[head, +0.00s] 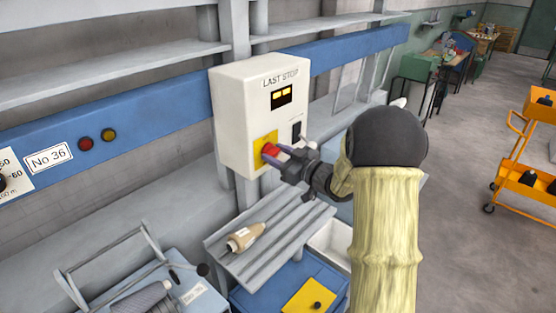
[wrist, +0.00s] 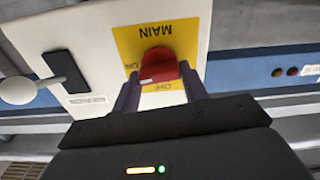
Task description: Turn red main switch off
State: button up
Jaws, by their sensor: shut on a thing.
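The red main switch (wrist: 158,66) sits on a yellow plate on the white LAST STOP box. In the wrist view the plate (wrist: 188,38) reads MAIN, upside down, with ON left of the switch and OFF on the near side, partly covered. In the head view the switch (head: 270,150) is at the box's lower front. My gripper (wrist: 159,74) has its dark fingers on both sides of the red handle and is shut on it. It also shows in the head view (head: 275,156). I cannot tell which label the handle points to.
A black lever (head: 296,131) with a pale round knob (wrist: 17,90) is on the box beside the switch. A slatted shelf (head: 275,262) holding a tan bobbin (head: 246,237) lies below. A blue rail (head: 345,48) runs behind the box. Open floor lies to the right.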

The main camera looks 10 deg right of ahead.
jog(key=n+b, duration=0.1)
jog(key=b, duration=0.2)
jog(key=f+n+b, duration=0.1)
jog(key=n+b, duration=0.1)
jog(key=b, duration=0.1)
jog(key=shift+n, duration=0.3)
jog(key=n+b, duration=0.6)
jog(key=b, duration=0.3)
jog(key=n+b, duration=0.7)
jog(key=b, duration=0.2)
jog(key=shift+s+a+r, duration=0.1)
jog(key=shift+a+r, duration=0.05)
jog(key=shift+r, duration=0.05)
jog(key=o, duration=1)
